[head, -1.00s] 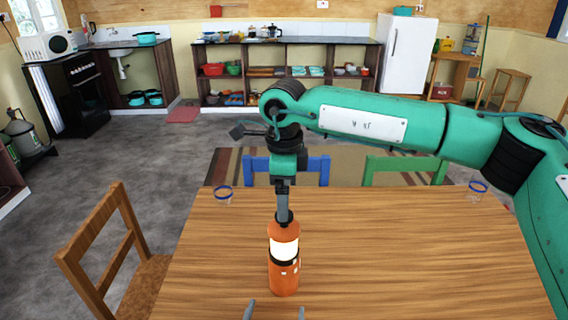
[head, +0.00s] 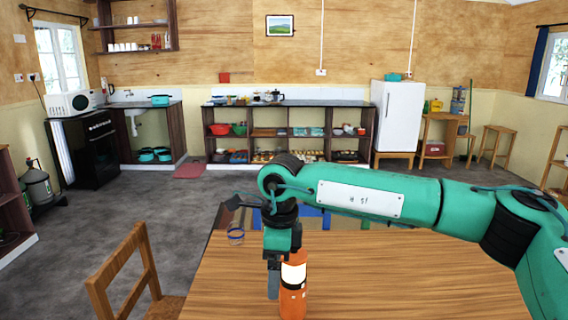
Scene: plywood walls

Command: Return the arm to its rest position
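My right arm comes in from the right and bends down at its wrist over the wooden table (head: 420,275). My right gripper (head: 273,282) points downward, just left of an orange bottle-like lantern (head: 293,300) with a glowing white band. The lantern stands upright on the table, its lower end cut off by the frame. The gripper is seen edge-on and overlaps the lantern's left side in the picture. I cannot tell whether it touches the lantern or whether its fingers are open. My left gripper is not in view.
A wooden chair (head: 135,275) is at the left, and a blue chair (head: 313,217) stands behind the table, partly hidden by my arm. The table right of the lantern looks clear.

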